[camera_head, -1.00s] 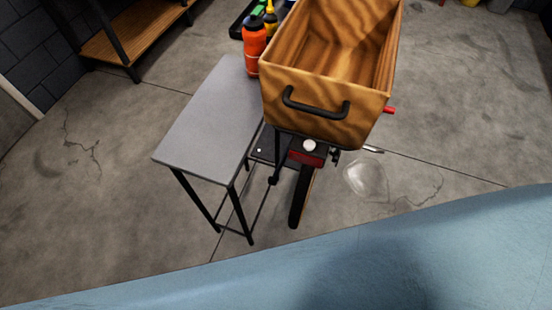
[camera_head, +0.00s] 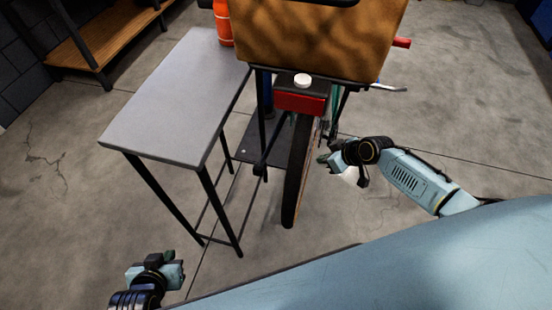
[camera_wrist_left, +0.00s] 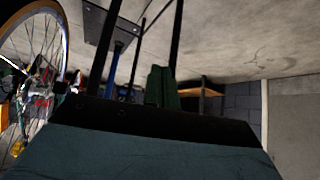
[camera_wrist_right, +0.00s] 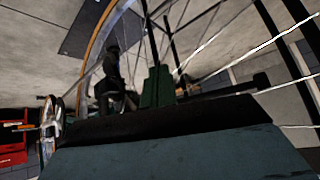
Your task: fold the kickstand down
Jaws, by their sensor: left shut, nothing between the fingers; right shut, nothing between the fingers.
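The bike's rear wheel (camera_head: 300,170) stands below a wooden cargo box (camera_head: 315,40), with a red rear light (camera_head: 300,101) above it. I cannot pick out the kickstand with certainty. A thin grey bar (camera_head: 388,87) sticks out on the bike's right side. My right gripper (camera_head: 324,157) is shut and empty, just right of the wheel. In the right wrist view its closed fingers (camera_wrist_right: 157,88) show in front of spokes and dark bike parts. My left gripper (camera_head: 168,256) is shut and empty, low at the left, away from the bike. Its closed fingers (camera_wrist_left: 160,88) show in the left wrist view.
A grey-topped table (camera_head: 180,95) with black legs stands close to the bike's left side, with an orange bottle (camera_head: 224,22) at its far end. A wooden shelf (camera_head: 105,38) is at the back left. Floor right of the bike is open.

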